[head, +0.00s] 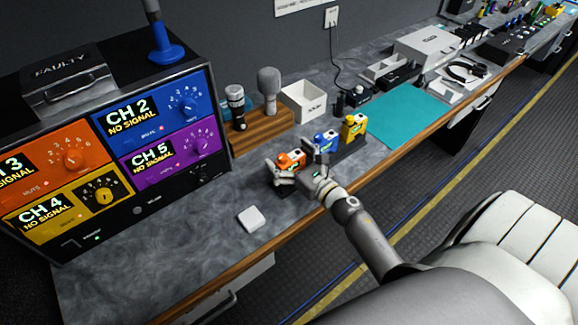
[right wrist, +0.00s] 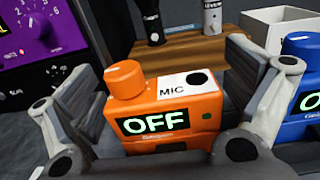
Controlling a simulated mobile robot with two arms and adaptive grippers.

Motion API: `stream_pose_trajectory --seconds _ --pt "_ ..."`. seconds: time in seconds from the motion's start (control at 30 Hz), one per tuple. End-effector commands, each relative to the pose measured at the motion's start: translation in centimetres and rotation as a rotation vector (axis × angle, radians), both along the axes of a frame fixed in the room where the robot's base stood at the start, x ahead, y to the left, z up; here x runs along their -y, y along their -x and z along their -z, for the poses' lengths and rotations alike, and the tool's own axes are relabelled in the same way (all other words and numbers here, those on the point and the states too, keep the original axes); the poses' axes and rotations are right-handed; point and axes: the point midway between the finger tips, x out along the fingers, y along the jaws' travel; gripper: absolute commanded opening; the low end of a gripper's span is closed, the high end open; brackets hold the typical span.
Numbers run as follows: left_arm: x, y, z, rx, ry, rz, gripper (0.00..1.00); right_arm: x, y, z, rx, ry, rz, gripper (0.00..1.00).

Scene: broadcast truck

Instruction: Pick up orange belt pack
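The orange belt pack (head: 291,159) stands on the grey counter, at the left end of a row with a blue belt pack (head: 326,141) and a yellow belt pack (head: 353,126). In the right wrist view the orange pack (right wrist: 165,108) shows its round knob, a MIC label and a screen reading OFF. My right gripper (head: 294,174) is open around it, one finger on each side. In the right wrist view the gripper (right wrist: 170,100) has its fingers close to the pack's sides; firm contact is not visible. My left gripper is not in view.
The blue pack stands close beside the right finger. A wooden block (head: 262,130) with microphones and a white box (head: 303,101) stand behind. A rack of channel panels (head: 150,125) is at the left. A white square (head: 251,219) lies on the otherwise clear front counter.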

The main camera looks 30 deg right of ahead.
Motion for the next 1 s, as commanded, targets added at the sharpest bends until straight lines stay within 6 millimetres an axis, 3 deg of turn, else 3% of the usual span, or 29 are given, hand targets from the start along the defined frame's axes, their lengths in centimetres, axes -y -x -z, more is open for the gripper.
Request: stream_pose_trajectory --seconds 0.03,0.37,0.73,1.0 --pt "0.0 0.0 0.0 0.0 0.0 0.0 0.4 0.0 0.0 0.0 0.0 0.0 0.0 0.86" --pt "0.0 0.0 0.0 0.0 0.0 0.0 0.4 0.0 0.0 0.0 0.0 0.0 0.0 0.44" --pt "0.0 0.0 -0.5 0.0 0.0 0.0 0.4 0.0 0.0 -0.7 0.002 0.001 -0.001 0.44" --pt "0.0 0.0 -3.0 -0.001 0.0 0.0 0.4 0.0 0.0 -3.7 0.003 0.002 -0.002 0.44"
